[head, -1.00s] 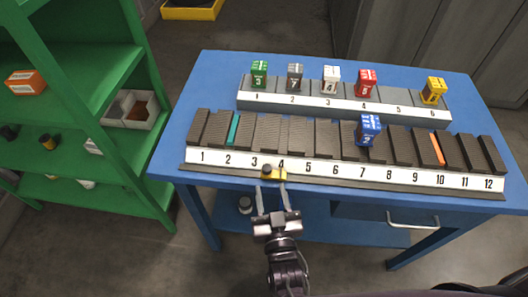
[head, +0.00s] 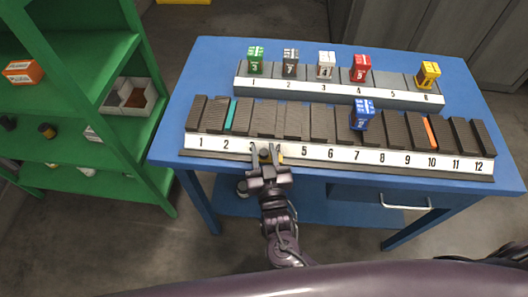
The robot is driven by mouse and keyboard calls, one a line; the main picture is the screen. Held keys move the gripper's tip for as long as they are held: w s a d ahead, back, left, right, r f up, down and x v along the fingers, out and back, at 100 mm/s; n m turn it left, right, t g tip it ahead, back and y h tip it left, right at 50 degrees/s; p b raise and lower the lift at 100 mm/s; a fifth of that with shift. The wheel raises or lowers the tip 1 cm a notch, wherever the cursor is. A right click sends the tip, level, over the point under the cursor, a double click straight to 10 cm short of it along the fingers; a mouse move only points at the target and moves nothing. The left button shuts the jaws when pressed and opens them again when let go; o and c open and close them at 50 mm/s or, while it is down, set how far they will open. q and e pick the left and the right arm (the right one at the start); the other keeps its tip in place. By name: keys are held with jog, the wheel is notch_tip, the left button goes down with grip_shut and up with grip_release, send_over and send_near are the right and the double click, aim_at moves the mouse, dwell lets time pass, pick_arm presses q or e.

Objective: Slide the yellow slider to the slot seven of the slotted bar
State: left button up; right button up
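The slotted bar (head: 392,157) runs along the front of the blue table, with a white strip numbered 1 to 12. Number 7 (head: 357,155) is farther right along the strip. My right gripper (head: 267,156) is at the slider, its fingers apart on either side of the knob. The fingers partly hide the slider and the nearby numbers; I cannot tell whether they touch it. My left gripper is not in view.
Dark blocks fill the bar's slots, with a teal piece (head: 231,115), an orange piece (head: 430,133) and a blue numbered block (head: 362,114) among them. Behind stands a grey rack (head: 342,92) with several coloured blocks. A green shelf (head: 150,150) is at left.

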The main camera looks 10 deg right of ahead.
grip_shut()
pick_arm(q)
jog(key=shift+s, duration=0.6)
pick_arm(e)
jog(key=shift+d, duration=0.1)
